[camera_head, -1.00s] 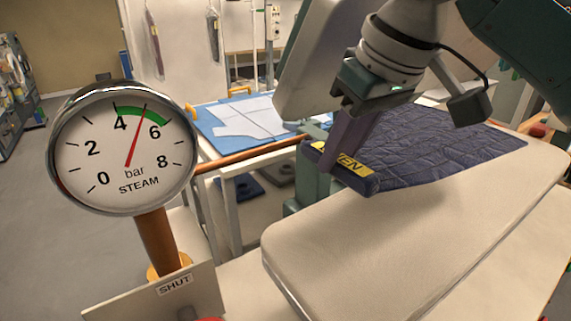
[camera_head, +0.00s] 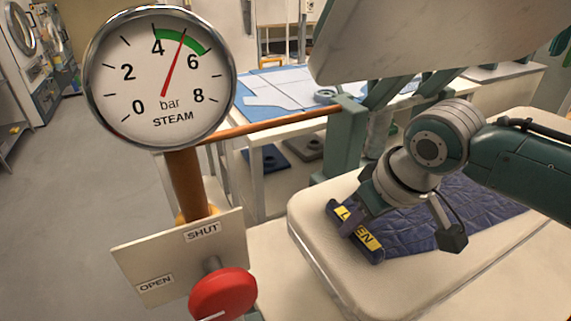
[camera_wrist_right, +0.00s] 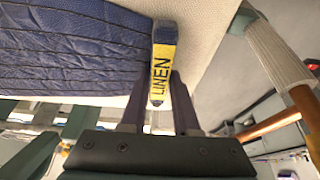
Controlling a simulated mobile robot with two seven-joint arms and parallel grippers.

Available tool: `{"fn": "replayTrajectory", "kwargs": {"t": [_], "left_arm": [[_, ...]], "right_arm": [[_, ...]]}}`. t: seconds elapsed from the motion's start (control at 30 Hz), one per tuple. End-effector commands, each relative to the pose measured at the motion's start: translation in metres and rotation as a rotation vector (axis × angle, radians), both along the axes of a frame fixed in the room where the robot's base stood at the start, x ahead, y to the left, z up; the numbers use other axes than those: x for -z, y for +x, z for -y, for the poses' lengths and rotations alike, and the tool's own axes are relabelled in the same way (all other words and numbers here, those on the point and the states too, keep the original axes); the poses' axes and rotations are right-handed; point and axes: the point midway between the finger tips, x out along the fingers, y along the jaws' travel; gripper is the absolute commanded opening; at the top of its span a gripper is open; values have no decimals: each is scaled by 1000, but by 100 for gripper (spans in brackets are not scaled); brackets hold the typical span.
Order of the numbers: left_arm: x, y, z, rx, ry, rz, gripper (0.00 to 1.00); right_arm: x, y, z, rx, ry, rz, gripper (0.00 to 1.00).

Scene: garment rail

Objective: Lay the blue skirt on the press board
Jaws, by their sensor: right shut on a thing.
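The blue skirt (camera_head: 475,215) is a dark blue, crinkled cloth, spread flat on the cream press board (camera_head: 322,248). Its near left edge band carries a yellow label reading LINEN. My right gripper (camera_head: 356,232) is shut on this band, at the label, low over the left part of the board. In the right wrist view the skirt (camera_wrist_right: 70,45) spreads to the left, and the fingers (camera_wrist_right: 157,105) stand at the label end. My arm hides part of the skirt's middle. My left gripper is not in view.
The pale upper press plate (camera_head: 420,40) is raised above the board on green arms. A steam gauge (camera_head: 160,75) on a copper pipe stands at the left, over a SHUT/OPEN plate with a red knob (camera_head: 222,294). A table (camera_head: 270,95) with blue sheets stands behind.

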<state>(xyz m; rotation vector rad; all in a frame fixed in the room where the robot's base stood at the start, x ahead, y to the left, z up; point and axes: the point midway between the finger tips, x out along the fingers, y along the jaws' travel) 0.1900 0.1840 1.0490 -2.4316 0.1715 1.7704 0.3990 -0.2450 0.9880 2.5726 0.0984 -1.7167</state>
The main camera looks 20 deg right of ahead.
Motion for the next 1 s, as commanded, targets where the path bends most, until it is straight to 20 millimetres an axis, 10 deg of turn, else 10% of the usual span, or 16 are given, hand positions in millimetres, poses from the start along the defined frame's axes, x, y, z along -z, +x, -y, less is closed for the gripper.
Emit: {"fn": "replayTrajectory", "kwargs": {"t": [0.23, 0.27, 0.5, 1.0], "left_arm": [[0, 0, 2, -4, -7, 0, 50], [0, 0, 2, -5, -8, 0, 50], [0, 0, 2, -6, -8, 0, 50], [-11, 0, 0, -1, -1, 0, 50]], "right_arm": [[0, 0, 0, 0, 0, 1, 0], [1, 0, 0, 1, 1, 0, 30], [0, 0, 0, 1, 1, 0, 57], [-26, -9, 1, 0, 0, 1, 59]]}}
